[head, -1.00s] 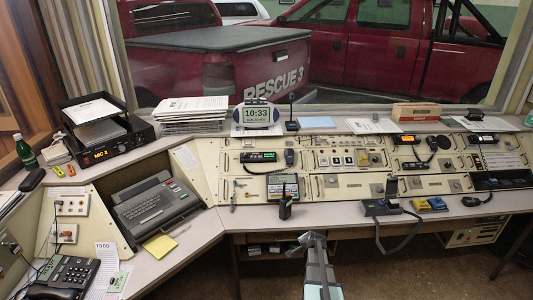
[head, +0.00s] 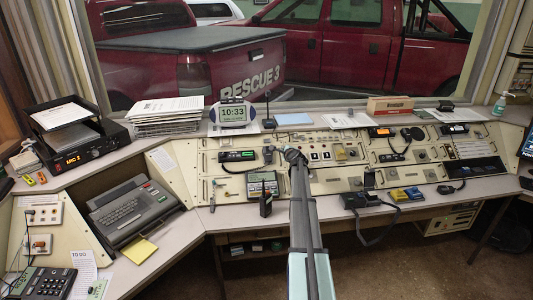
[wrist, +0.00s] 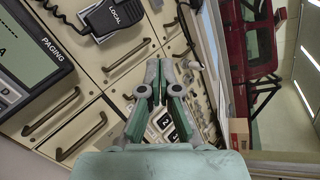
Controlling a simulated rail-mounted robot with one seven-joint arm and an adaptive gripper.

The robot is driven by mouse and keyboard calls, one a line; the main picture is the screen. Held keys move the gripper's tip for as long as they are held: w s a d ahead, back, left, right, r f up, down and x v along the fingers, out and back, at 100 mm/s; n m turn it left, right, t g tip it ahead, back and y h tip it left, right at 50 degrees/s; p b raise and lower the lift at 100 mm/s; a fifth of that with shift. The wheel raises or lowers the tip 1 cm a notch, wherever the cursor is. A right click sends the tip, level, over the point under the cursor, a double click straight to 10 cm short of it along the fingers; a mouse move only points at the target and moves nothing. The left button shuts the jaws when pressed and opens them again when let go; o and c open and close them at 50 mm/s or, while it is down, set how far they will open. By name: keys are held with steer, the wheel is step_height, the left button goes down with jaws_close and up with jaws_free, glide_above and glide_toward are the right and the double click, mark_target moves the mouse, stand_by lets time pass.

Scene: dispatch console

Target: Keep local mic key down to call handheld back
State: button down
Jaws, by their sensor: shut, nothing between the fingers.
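The black mic labelled LOCAL (wrist: 113,18) hangs on the console panel at the upper left of the wrist view, with a coiled cord at its left. In the head view the mic (head: 268,154) is just left of my gripper (head: 293,155). In the wrist view my gripper (wrist: 158,72) is shut and empty, pointing across the panel, to the right of and below the mic and apart from it. The mic's key cannot be made out. The black handheld radio (head: 265,203) stands upright on the desk, below the mic in the head view.
The PAGING unit (wrist: 30,55) with its screen is left of the mic in the wrist view. Metal panel handles (wrist: 80,137) stick out nearby. A cradle with a strap (head: 368,199) and yellow and blue items (head: 405,194) lie on the desk to the right.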

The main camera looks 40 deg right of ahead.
mark_target(265, 154)
steer(key=w+a+r+m+t, duration=0.1)
steer(key=w+a+r, duration=0.3)
steer(key=w, duration=0.4)
steer(key=shift+a+m+y, duration=0.3)
steer(key=shift+a+m, duration=0.3)
steer(key=shift+w+d+f+b, duration=0.4)
steer(key=shift+w+f+b, duration=0.3)
steer(key=shift+f+b, duration=0.4)
steer(key=shift+w+d+f+b, duration=0.4)
steer(key=shift+w+f+b, duration=0.4)
steer(key=shift+f, duration=0.5)
steer(key=shift+w+d+f+b, duration=0.4)
steer(key=shift+w+f+b, duration=0.15)
steer(key=shift+f+b, duration=0.6)
steer(key=shift+f, duration=0.15)
steer(key=shift+w+d+f, duration=0.1)
steer(key=shift+w+f, duration=0.1)
steer(key=shift+f, duration=0.05)
steer(key=shift+w+d+f+b, duration=0.1)
steer(key=shift+w+f+b, duration=0.1)
steer(key=shift+f+b, duration=0.3)
stand_by(0.9)
steer(key=shift+r, duration=0.2)
steer(key=shift+s+a+r+p, duration=0.2)
steer(key=shift+s+r+p, duration=0.25)
steer(key=shift+r, duration=0.2)
